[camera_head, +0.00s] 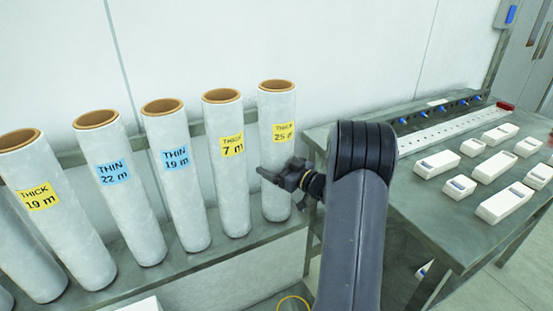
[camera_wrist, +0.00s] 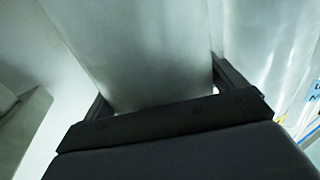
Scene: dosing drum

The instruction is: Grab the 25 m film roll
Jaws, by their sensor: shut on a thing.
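The 25 m film roll (camera_head: 278,105) stands upright at the right end of the row on the shelf, with a yellow label whose words are partly hard to read. My gripper (camera_head: 268,178) is at its lower half, below the label. In the wrist view, the pale film roll (camera_wrist: 150,60) fills the space between the two dark fingers of my gripper (camera_wrist: 160,90), one on each side of it. My gripper is shut on this roll. The roll's lower part is partly hidden behind the gripper in the head view.
To the left stand the 7 m roll (camera_head: 227,170), the THIN 19 m roll (camera_head: 180,200), the THIN 22 m roll (camera_head: 112,225) and the THICK 19 m roll (camera_head: 35,240). They stand on a metal shelf (camera_head: 200,265). A table (camera_head: 425,215) with several white boxes stands at right.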

